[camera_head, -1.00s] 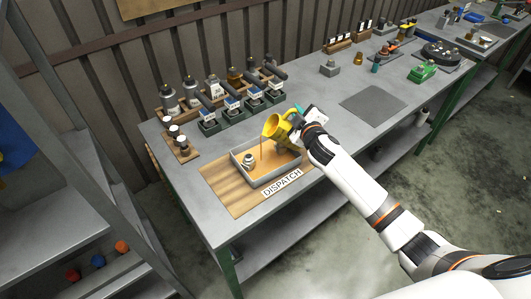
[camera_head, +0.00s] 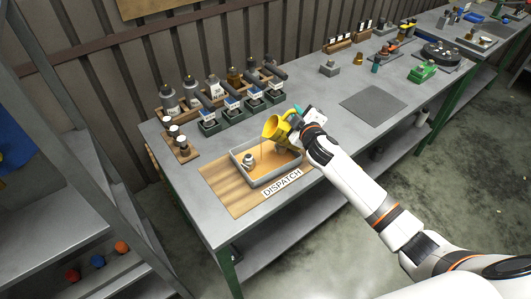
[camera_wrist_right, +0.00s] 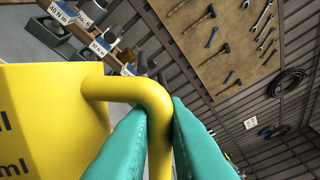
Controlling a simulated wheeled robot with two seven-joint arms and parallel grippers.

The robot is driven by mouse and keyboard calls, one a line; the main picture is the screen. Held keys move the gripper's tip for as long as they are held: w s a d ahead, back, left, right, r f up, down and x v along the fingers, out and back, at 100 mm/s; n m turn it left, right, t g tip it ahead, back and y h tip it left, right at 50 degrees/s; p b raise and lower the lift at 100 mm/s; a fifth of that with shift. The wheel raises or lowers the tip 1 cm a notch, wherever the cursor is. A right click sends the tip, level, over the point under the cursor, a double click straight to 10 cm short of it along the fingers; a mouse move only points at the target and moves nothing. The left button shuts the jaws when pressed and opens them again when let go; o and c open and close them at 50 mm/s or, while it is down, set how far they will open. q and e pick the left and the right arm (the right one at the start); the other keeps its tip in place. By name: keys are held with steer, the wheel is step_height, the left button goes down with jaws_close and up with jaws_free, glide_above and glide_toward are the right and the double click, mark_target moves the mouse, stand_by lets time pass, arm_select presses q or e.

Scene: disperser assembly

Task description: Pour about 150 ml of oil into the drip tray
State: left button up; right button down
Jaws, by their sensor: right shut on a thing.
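The yellow jug (camera_head: 271,127) is tilted above the drip tray, its wide mouth facing left. In the right wrist view the jug (camera_wrist_right: 45,120) shows part of a dark "ml" marking. My right gripper (camera_head: 295,121) is shut on the jug's handle (camera_wrist_right: 150,92); its teal fingers (camera_wrist_right: 160,112) press on both sides of it. The grey drip tray (camera_head: 277,177) stands on the wooden dispatch board, with orange-brown oil (camera_head: 268,166) over its floor. A faint thin stream seems to hang below the jug's lip. The oil level inside the jug is hidden. My left gripper is not in view.
A small grey fitting (camera_head: 248,161) stands inside the tray. A "DISPATCH" label (camera_head: 282,182) lies along the board's front. Bottles and dark bins (camera_head: 232,105) line the table behind the tray. A grey mat (camera_head: 372,103) to the right is clear.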

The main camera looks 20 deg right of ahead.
steer(key=shift+w+a+n, duration=0.1)
steer(key=shift+a+n, duration=0.4)
stand_by(3.6)
steer(key=shift+d+f, duration=0.2)
steer(key=shift+d, duration=0.05)
steer(key=d+r+m, duration=0.1)
steer(key=r+m+p, duration=0.1)
steer(key=shift+s+d+r+m, duration=0.2)
steer(key=shift+d+m, duration=0.1)
steer(key=shift+d, duration=0.1)
steer(key=shift+d+m+y, duration=0.3)
steer(key=shift+s+d, duration=0.1)
steer(key=shift+d, duration=0.05)
steer(key=shift+d+m+t, duration=0.25)
steer(key=shift+m+t, duration=0.05)
steer(key=shift+m, duration=0.1)
steer(key=s+d+f+m+t+b, duration=0.1)
steer(key=d+f+m+b, duration=0.3)
steer(key=d+f+m, duration=0.1)
steer(key=shift+d+f+m+y+b, duration=0.3)
steer(key=shift+d+m+b, duration=0.1)
steer(key=shift+d+m, duration=0.45)
steer(key=shift+a, duration=0.1)
